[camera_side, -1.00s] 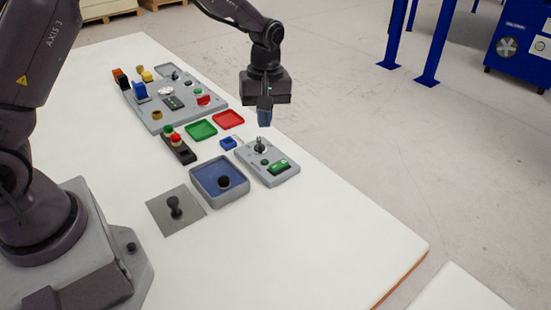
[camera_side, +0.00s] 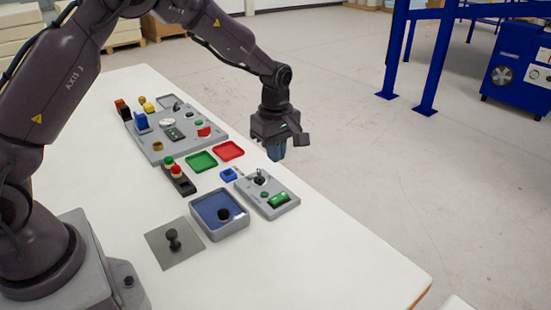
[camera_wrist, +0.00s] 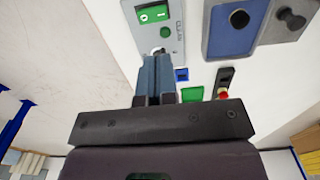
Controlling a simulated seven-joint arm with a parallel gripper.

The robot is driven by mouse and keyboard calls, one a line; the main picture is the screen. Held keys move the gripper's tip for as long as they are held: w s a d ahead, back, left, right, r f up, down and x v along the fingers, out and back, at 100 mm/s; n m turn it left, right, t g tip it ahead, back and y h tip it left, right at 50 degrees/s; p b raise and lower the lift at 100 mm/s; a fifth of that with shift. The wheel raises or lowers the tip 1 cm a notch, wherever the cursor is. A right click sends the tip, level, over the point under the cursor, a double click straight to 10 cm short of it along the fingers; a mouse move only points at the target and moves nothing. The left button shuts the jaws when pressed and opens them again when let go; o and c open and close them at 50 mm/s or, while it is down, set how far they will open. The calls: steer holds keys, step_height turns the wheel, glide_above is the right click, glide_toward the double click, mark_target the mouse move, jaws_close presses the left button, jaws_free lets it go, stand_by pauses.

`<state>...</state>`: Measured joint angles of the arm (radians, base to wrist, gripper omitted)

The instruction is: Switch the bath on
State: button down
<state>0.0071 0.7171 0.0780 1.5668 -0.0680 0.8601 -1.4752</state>
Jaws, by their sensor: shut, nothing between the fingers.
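The grey panel (camera_side: 282,212) carries a green rocker switch (camera_side: 279,200), a round green button or lamp (camera_side: 264,195) and an upright dark lever (camera_side: 259,178). The wrist view shows its rocker (camera_wrist: 153,13), marked with a line and a circle, and lettering like "CLEAN". The grey-rimmed bath (camera_side: 243,219), blue inside, stands left of the panel with a black knobbed piece (camera_side: 223,214) in it. My gripper (camera_side: 276,154) is shut and empty, above the panel's far end. In the wrist view its fingertips (camera_wrist: 157,58) overlap the lever, mostly hiding it; contact cannot be told.
A grey plate with another black knobbed piece (camera_side: 173,240) lies left of the bath. Green (camera_side: 201,161) and red (camera_side: 228,151) trays, a small blue block (camera_side: 228,174) and a two-button black box (camera_side: 181,181) lie beyond. A larger control board stands farther back. The near table is clear.

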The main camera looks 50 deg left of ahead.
mark_target(280, 197)
step_height(280, 197, down, 12)
steer(key=shift+r, duration=0.15)
stand_by(0.4)
steer(key=shift+s+f, duration=0.1)
steer(key=shift+f, duration=0.1)
steer(key=shift+w+r, duration=0.3)
steer(key=shift+w, duration=0.5)
steer(key=shift+r, duration=0.1)
step_height(280, 197, up, 14)
stand_by(0.4)
